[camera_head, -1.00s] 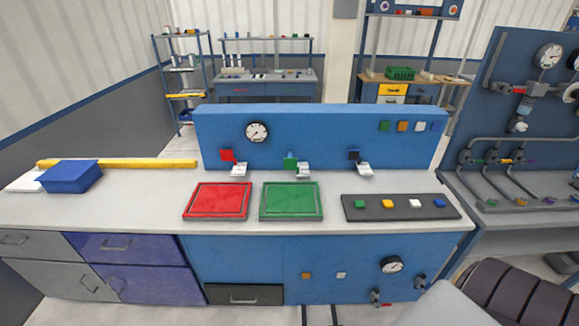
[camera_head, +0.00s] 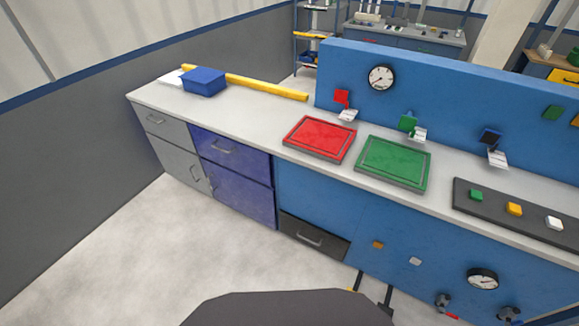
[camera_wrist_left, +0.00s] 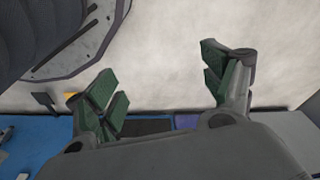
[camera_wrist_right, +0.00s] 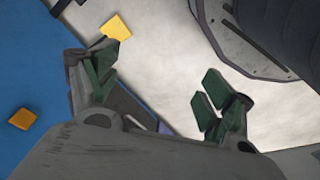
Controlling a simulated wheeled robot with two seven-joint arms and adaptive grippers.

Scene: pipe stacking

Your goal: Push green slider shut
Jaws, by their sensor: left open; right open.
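The green slider (camera_head: 408,122) is a small green block on the front of the blue back panel, with a pale metal plate (camera_head: 418,135) just below it. It stands above the green tray on the worktop; I cannot tell how far open it is. Neither gripper shows in the head view. My left gripper (camera_wrist_left: 160,82) is open and empty, its green-padded fingers spread over the pale floor near the blue cabinet front. My right gripper (camera_wrist_right: 155,85) is open and empty, also by the cabinet front. Neither wrist view shows the slider.
A red block (camera_head: 342,96) and a dark blue block (camera_head: 490,136) sit on the panel either side. The red tray (camera_head: 320,138), green tray (camera_head: 393,162) and dark button board (camera_head: 465,205) lie on the worktop. Open floor (camera_head: 120,260) lies at left.

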